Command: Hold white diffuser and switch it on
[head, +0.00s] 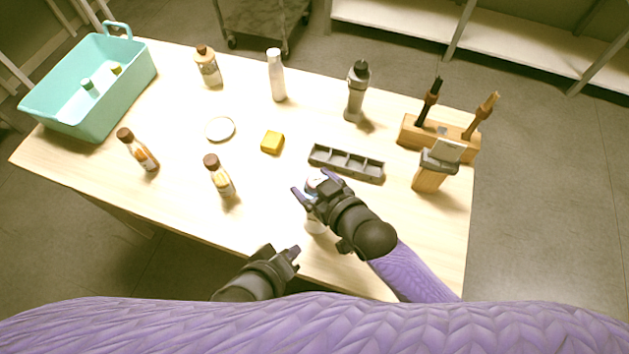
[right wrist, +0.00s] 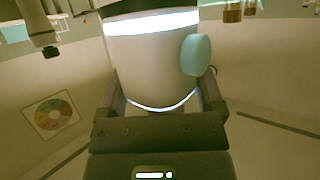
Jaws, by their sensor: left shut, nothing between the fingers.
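A grey compartment tray (head: 346,163) lies just beyond the right gripper. A brown-capped bottle (head: 221,178) and a yellow block (head: 272,142) stand to the left. Other bottles, a teal basket (head: 58,118) and a wooden tool holder (head: 409,137) are farther off.

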